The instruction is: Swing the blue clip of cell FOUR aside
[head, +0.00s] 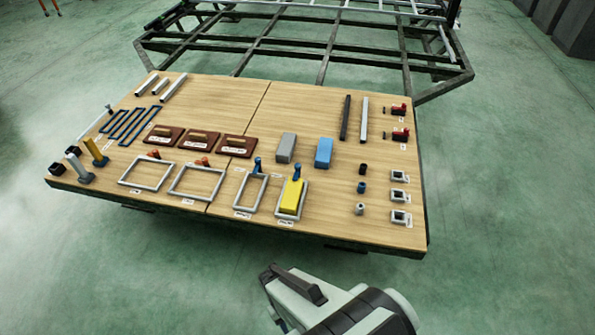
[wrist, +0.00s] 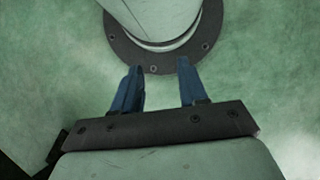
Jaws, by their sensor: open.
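Four is not legible on any label; the rightmost pale frame (head: 278,212) stands at the table's near middle with a yellow block (head: 292,195) in it. A blue clip (head: 297,172) stands upright at that frame's far end, by the block. Another blue clip (head: 258,164) stands at the far end of the narrow empty frame (head: 236,204) to its left. My gripper (wrist: 160,67) is open and empty, its two blue fingers apart in the wrist view. In the head view it is off the table's near edge, well apart from both clips, its fingertips mostly hidden.
The wooden table (head: 230,225) also bears two wider frames (head: 170,192) with orange clips, brown plates (head: 200,139), a grey block (head: 286,147) and a blue block (head: 324,153). Upright posts (head: 95,152) stand at left. A metal chassis (head: 325,65) lies behind. The near floor is clear.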

